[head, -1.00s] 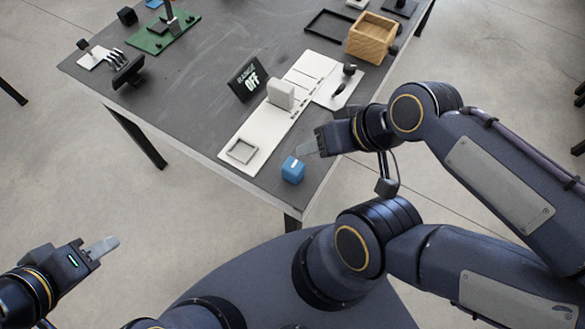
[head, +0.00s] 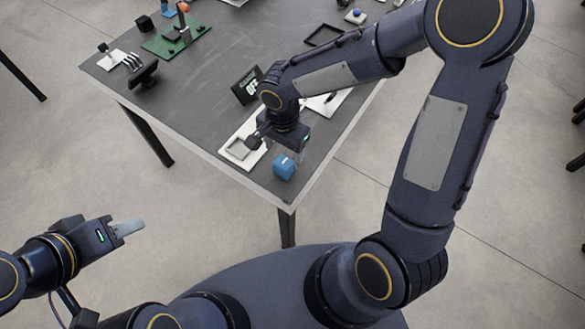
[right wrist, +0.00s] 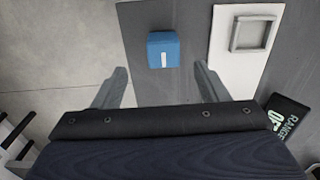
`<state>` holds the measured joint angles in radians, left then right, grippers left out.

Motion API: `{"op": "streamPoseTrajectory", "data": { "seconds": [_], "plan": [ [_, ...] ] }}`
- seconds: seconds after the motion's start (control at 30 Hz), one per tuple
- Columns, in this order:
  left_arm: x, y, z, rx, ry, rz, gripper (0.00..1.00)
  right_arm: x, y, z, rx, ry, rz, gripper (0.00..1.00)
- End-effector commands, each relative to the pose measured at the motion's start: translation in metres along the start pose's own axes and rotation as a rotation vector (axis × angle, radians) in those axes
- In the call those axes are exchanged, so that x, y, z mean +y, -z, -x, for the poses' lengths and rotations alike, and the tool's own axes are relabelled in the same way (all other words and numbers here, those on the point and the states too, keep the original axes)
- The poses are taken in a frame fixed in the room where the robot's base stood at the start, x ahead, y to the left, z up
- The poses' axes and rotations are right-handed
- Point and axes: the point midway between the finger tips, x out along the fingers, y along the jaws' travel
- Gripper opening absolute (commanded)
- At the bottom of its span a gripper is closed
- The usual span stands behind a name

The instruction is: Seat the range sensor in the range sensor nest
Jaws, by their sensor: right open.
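The blue block (head: 284,167), which I take for the range sensor, sits on the table near its front corner. It shows a white mark on top in the right wrist view (right wrist: 163,50). A grey square frame (head: 240,149), apparently the nest, lies on a white board beside it and looks empty in the right wrist view (right wrist: 253,34). My right gripper (right wrist: 161,82) is open and empty, with the block beyond and between its fingertips.
A black sign reading "RANGE OFF" (head: 246,87) stands behind the white board. A green board (head: 177,38) and a dark stand (head: 143,76) are at the far left. The table's left middle is clear.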

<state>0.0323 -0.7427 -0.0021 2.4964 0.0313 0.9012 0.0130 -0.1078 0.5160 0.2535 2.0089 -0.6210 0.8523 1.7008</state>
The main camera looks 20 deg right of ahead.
Motion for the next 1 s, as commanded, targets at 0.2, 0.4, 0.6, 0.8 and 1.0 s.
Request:
{"op": "streamPoseTrajectory", "data": {
  "seconds": [0.2, 0.4, 0.6, 0.8, 1.0],
  "plan": [
    [0.0, 0.0, 0.001, 0.0, 0.0, 0.0, 0.36, -0.002, -0.001, -0.023, -0.002, -0.007, -0.011, 0.67],
    [0.003, 0.003, 0.007, 0.0, 0.0, 0.0, 0.36, -0.003, 0.001, -0.046, -0.005, -0.008, -0.01, 0.67],
    [0.004, 0.005, 0.009, 0.0, 0.0, 0.0, 0.36, -0.005, 0.003, -0.075, -0.003, -0.007, -0.011, 0.67],
    [0.004, 0.004, 0.009, 0.0, 0.0, 0.0, 0.36, -0.005, 0.003, -0.08, -0.001, -0.004, -0.011, 0.67],
    [0.004, 0.004, 0.009, 0.0, 0.0, 0.0, 0.36, -0.005, 0.003, -0.08, -0.001, -0.004, -0.011, 0.56]
  ]
}}
